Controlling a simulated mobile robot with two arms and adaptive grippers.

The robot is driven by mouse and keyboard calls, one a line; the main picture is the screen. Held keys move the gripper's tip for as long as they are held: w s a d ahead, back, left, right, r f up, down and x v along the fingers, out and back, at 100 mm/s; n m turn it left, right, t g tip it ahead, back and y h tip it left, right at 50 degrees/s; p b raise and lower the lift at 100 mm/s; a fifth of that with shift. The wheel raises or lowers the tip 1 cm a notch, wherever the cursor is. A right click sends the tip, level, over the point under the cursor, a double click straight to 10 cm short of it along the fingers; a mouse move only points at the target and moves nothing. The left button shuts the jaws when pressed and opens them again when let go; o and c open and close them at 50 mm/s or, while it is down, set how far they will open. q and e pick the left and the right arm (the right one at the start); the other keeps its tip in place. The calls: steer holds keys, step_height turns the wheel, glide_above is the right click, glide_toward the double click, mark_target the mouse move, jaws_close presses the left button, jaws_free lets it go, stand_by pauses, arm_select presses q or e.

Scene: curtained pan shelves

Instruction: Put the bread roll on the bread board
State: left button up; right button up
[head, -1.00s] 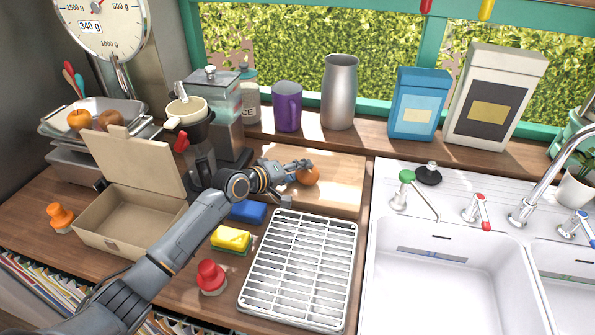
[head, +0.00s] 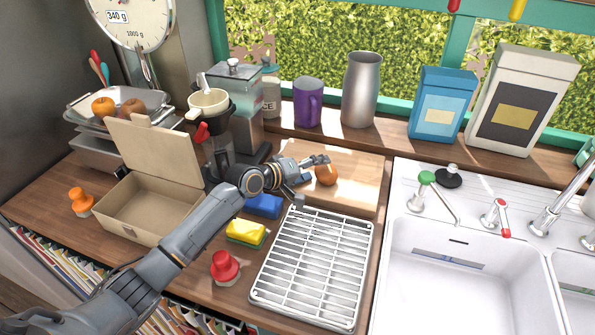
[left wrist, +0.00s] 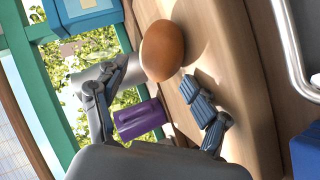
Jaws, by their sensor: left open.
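The bread roll (head: 326,175) is round and orange-brown and sits on the wooden bread board (head: 362,180) at the back of the counter. My left gripper (head: 318,168) reaches in over the board from the left, its fingers right beside the roll. In the left wrist view the roll (left wrist: 161,50) is just past the fingertips, and the two fingers (left wrist: 160,95) are spread apart with nothing held between them. Whether a fingertip touches the roll I cannot tell. My right gripper is not in view.
A metal drying rack (head: 312,265) lies in front of the board, with the sink (head: 455,275) to its right. A blue sponge (head: 264,206), a yellow sponge (head: 246,232) and an open box (head: 150,205) are nearby. A purple mug (head: 307,102) stands behind.

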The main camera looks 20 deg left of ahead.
arm_select(q)
steer(key=v, duration=1.1)
steer(key=shift+d, duration=0.1)
jaws_close()
stand_by(1.1)
steer(key=shift+r, duration=0.1)
